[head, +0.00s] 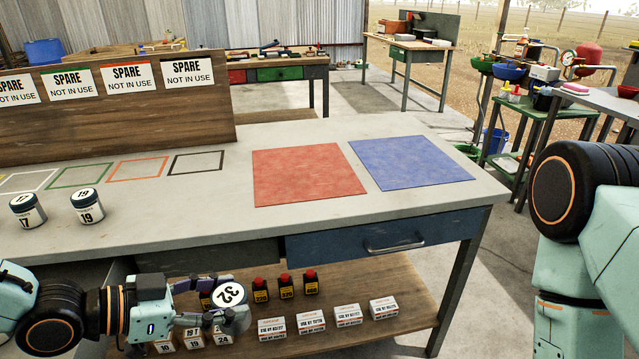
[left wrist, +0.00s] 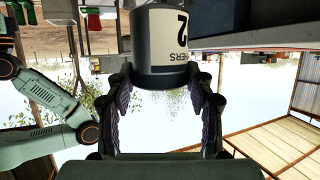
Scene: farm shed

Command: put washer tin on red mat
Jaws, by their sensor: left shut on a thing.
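The washer tin (head: 229,293) has a white lid reading 32. My left gripper (head: 218,303) is shut on it, with a finger on each side. It holds the tin in front of the workbench's front edge, where it overlaps the lower shelf in the head view. The red mat (head: 310,175) lies flat and bare on the bench top, farther back and to the right. My right arm shows at the right edge; its gripper is out of view.
A blue mat (head: 410,162) lies bare beside the red one. Tins numbered 17 (head: 28,210) and 19 (head: 87,206) stand at the bench's left. Outlined squares and a board of SPARE signs (head: 130,78) are behind. Boxes (head: 348,316) and red-topped items (head: 285,286) stand on the lower shelf.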

